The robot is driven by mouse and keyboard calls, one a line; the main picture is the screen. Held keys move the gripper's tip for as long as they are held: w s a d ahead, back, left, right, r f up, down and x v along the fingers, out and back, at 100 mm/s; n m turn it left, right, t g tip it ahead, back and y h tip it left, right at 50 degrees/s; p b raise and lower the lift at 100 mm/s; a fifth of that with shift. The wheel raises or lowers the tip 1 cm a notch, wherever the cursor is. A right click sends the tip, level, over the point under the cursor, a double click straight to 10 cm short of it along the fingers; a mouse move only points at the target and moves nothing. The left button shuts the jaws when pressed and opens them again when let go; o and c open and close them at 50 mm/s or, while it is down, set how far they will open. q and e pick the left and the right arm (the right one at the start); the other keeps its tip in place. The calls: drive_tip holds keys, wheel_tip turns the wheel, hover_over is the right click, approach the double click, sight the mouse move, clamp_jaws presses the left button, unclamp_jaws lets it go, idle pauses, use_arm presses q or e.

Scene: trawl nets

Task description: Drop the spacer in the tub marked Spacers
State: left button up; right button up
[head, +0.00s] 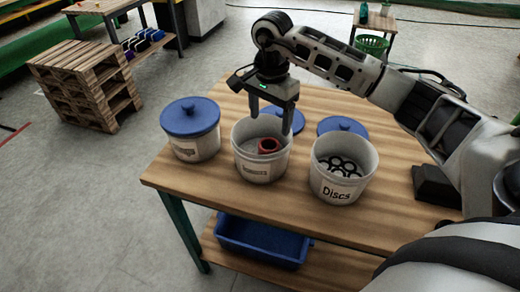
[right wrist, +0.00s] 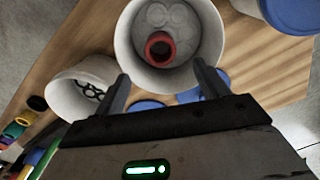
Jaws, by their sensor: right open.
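The red spacer (head: 264,148), a short ring with a dark hole, is inside the open middle white tub (head: 243,172). It also shows in the right wrist view (right wrist: 160,35), among grey round pieces on the tub's floor. The middle tub's label is too small to read. My right gripper (head: 271,121) is open and empty over the middle tub, its fingers pointing down and apart from the spacer. Both fingers show in the right wrist view (right wrist: 160,72) near the tub's rim. My left gripper is not in view.
Right of it stands an open tub marked Discs (head: 337,193) with black rings. A tub closed by a blue lid (head: 190,115) stands left. Blue lids (head: 342,125) lie behind on the wooden table (head: 215,200). A blue bin (head: 262,243) sits on the shelf below.

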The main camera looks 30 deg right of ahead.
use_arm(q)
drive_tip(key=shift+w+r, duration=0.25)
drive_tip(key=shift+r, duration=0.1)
use_arm(e)
wheel_tip(320, 180, up, 13)
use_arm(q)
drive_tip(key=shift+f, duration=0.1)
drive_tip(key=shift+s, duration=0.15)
